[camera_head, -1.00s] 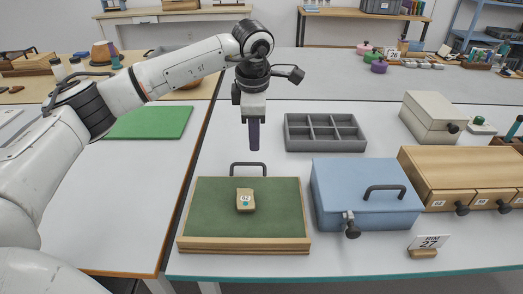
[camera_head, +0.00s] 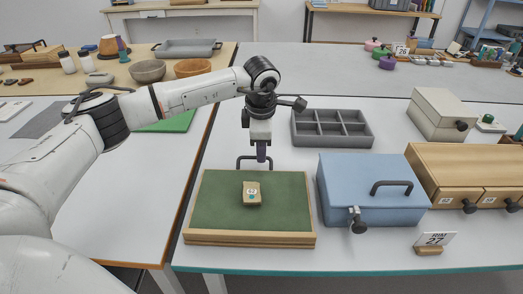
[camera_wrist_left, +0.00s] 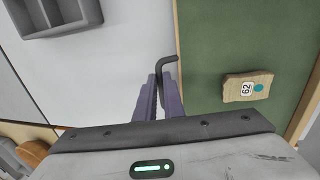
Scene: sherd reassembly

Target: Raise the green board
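The green board (camera_head: 220,210) lies flat in a wooden frame on the white table, with a dark bar handle (camera_head: 241,160) at its far edge. A tan sherd (camera_head: 252,196) with a number tag and a teal dot rests on it; the sherd (camera_wrist_left: 247,87) also shows in the left wrist view. My left gripper (camera_head: 262,155) is low at the handle. In the left wrist view, the handle (camera_wrist_left: 167,60) runs between the fingers of the left gripper (camera_wrist_left: 162,82); I cannot tell whether they press on it. My right gripper is out of view.
A blue box (camera_head: 355,208) stands close to the right of the board, with a wooden drawer unit (camera_head: 440,165) beyond it. A grey compartment tray (camera_head: 333,143) lies behind the box.

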